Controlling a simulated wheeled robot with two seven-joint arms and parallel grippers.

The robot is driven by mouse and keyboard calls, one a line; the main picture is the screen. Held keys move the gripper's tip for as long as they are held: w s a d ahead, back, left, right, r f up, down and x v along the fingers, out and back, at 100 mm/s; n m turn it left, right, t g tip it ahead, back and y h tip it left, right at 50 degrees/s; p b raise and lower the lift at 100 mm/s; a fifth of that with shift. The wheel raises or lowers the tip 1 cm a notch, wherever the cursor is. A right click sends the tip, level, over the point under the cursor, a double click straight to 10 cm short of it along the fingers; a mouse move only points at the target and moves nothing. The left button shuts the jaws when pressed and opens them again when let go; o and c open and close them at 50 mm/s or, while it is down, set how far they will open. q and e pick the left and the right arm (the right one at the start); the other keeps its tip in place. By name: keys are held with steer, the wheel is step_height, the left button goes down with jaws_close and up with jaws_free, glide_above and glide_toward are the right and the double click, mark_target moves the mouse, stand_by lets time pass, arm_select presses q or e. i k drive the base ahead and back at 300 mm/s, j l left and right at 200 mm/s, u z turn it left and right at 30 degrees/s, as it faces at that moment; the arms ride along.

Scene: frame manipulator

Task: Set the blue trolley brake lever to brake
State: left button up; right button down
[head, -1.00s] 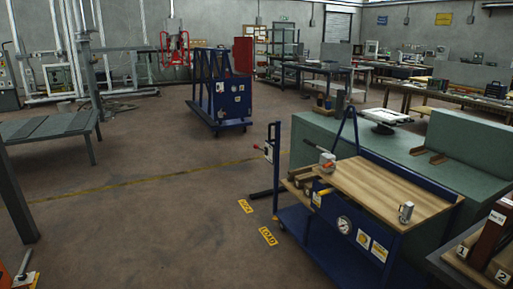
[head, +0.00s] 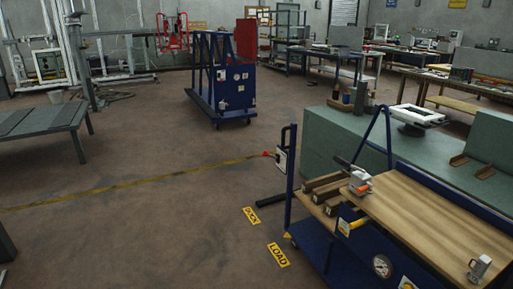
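A blue trolley (head: 313,237) with a wooden top (head: 430,215) stands in the right foreground. At its left end a blue upright post (head: 291,175) carries a pale plate (head: 280,160) with a small red-tipped lever (head: 268,154) pointing left. I cannot read the plate's marks or tell the lever's setting. A yellow handle (head: 352,228) and a gauge (head: 382,266) sit on the trolley's front panel. A red and grey clamp (head: 360,181) is on the top. Another blue wheeled frame (head: 236,88) stands farther back. Neither gripper is in view.
Yellow floor signs, DOCK (head: 251,215) and LOAD (head: 278,255), lie left of the trolley. A green bench (head: 335,140) is behind it. A grey table (head: 40,125) stands at left. The floor (head: 150,225) left of the trolley is clear, crossed by a yellow line.

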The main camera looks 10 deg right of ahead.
mark_target(265, 153)
steer(key=i+u, duration=0.1)
steer(key=i, duration=0.4)
steer(key=i+l+u, duration=0.1)
steer(key=i, duration=0.4)
steer(key=i+l, duration=0.15)
steer(key=i, duration=0.35)
steer(key=i+l+u, duration=0.15)
steer(key=i, duration=0.35)
steer(key=i+l+u, duration=0.1)
steer(key=i, duration=0.35)
